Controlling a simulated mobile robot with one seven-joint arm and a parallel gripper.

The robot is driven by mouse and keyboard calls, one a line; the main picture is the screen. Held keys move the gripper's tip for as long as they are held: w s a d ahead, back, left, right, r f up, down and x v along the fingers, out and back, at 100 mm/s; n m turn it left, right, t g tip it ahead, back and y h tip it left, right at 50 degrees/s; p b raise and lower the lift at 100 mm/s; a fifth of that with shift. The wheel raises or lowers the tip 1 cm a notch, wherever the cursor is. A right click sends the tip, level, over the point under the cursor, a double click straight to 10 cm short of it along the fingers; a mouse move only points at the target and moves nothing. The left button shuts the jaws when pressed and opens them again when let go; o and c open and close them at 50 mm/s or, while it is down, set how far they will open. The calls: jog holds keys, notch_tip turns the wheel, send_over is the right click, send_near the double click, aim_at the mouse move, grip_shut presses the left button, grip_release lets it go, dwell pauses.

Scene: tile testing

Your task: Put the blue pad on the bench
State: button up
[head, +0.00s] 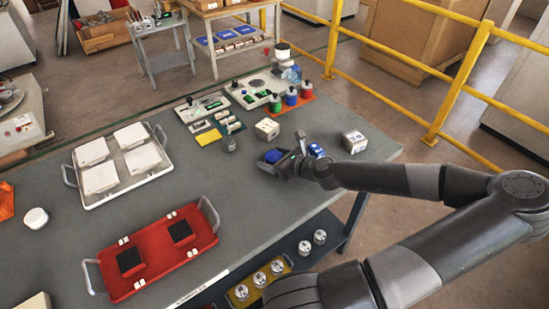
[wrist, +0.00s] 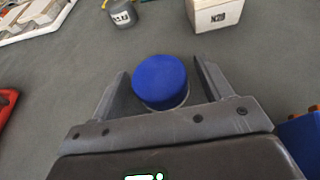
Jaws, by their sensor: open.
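A round blue pad (wrist: 160,78) with a pale grey underside lies between the two fingers of my gripper (wrist: 162,84) in the wrist view. In the head view the blue pad (head: 273,156) shows at the tip of my gripper (head: 271,164), over the right part of the grey bench (head: 215,190). The fingers are open, one on each side of the pad. I cannot tell whether they touch it, or whether the pad rests on the bench.
Another blue object (wrist: 301,140) is right of my gripper. A grey weight (head: 229,144), a white box (head: 267,129) and another box (head: 354,141) stand nearby. A white tray (head: 100,200) and a red tray (head: 160,275) lie left. Bare bench lies between.

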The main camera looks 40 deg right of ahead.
jog(key=shift+r, duration=0.1)
jog(key=v, duration=1.2)
jog(key=shift+r, duration=0.15)
dwell(0.5)
